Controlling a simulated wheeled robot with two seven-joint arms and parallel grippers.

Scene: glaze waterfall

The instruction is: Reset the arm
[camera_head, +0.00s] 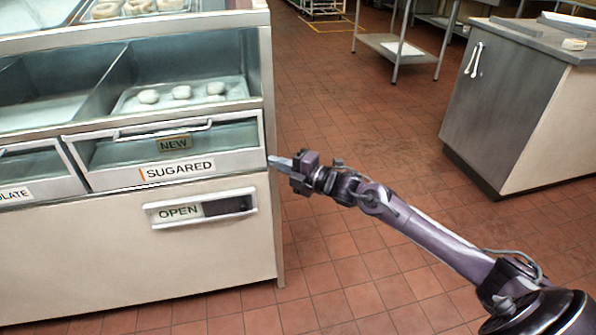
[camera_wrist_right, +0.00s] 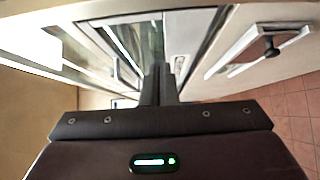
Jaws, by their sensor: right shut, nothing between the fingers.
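My right arm comes in from the lower right of the head view. Its gripper (camera_head: 280,162) is shut and empty, with its tip at the right edge of the display case (camera_head: 205,262), level with the drawer labelled SUGARED (camera_head: 215,163). I cannot tell whether the tip touches the case. In the right wrist view the closed fingers (camera_wrist_right: 159,85) point at the case front. My left gripper is not in view.
The case holds pale round pastries (camera_head: 181,92) behind the drawer front. An OPEN panel (camera_head: 200,208) sits below. A grey cabinet (camera_head: 510,105) stands at right and a metal table (camera_head: 395,45) at the back. The tiled floor (camera_head: 370,130) between is clear.

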